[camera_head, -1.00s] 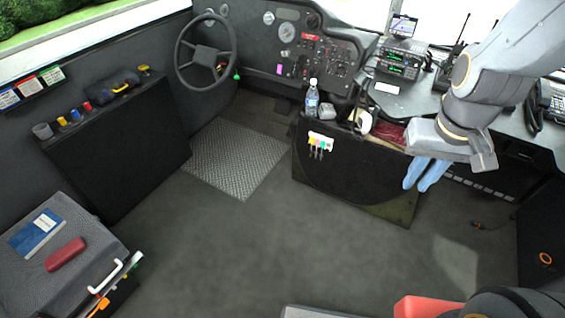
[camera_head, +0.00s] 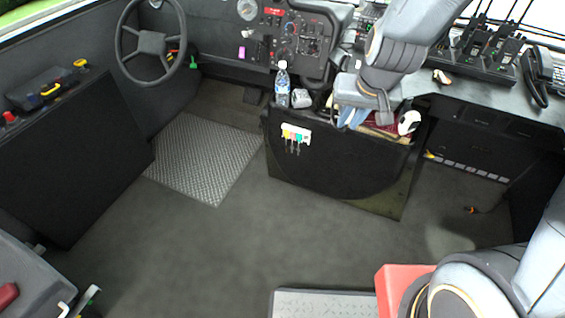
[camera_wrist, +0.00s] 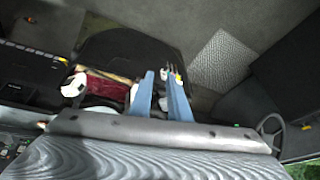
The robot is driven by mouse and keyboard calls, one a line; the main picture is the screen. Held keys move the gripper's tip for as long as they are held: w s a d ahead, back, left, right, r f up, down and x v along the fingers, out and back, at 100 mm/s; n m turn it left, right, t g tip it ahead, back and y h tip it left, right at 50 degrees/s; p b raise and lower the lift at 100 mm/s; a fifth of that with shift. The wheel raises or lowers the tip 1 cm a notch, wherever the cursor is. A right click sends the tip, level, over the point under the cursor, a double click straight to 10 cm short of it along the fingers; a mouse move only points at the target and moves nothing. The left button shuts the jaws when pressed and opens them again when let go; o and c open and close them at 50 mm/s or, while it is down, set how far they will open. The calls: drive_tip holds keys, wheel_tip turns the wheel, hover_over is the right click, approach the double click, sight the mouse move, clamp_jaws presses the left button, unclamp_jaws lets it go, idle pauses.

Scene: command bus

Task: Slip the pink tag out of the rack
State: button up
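The small white rack (camera_head: 296,132) hangs on the front of the black console and holds several coloured tags with keys below. Yellow, green and blue tags show; a pink one is too small to tell for sure there. In the wrist view, part of the rack (camera_wrist: 164,75) shows near my fingertips, with a yellow spot beside it. My gripper (camera_wrist: 160,73) has two blue fingers apart with nothing held between them. In the head view, my gripper (camera_head: 352,116) is above and right of the rack, over the console top and partly hidden by my wrist.
A water bottle (camera_head: 282,84) stands on the console top left of my gripper. A white-and-black item (camera_head: 408,123) and a dark red item (camera_head: 385,130) lie to its right. A pink piece (camera_head: 242,52) is on the dashboard. The floor (camera_head: 235,245) before the console is clear.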

drive_tip(key=w+a+f+m+t+b, duration=0.1)
drive_tip(key=w+a+f+t+b, duration=0.1)
drive_tip(key=w+a+f+b, duration=0.4)
drive_tip(key=w+a+f+t+h+b, duration=0.1)
drive_tip(key=w+a+f+t+b, duration=0.1)
drive_tip(key=w+f+b, duration=0.7)
drive_tip(key=w+a+f+m+t+b, duration=0.1)
drive_tip(key=w+a+f+t+b, duration=0.1)
drive_tip(key=w+a+f+b, duration=0.5)
drive_tip(key=w+f+t+h+b, duration=0.2)
drive_tip(key=w+f+b, duration=0.2)
drive_tip(key=f+b, duration=0.55)
drive_tip(key=m+t+h+b, duration=0.2)
drive_tip(key=h+b, duration=0.1)
drive_tip(key=b, duration=0.3)
approach(292, 143)
drive_tip(key=shift+b+x, duration=1.85)
drive_tip(key=shift+x, duration=1.85)
clamp_jaws()
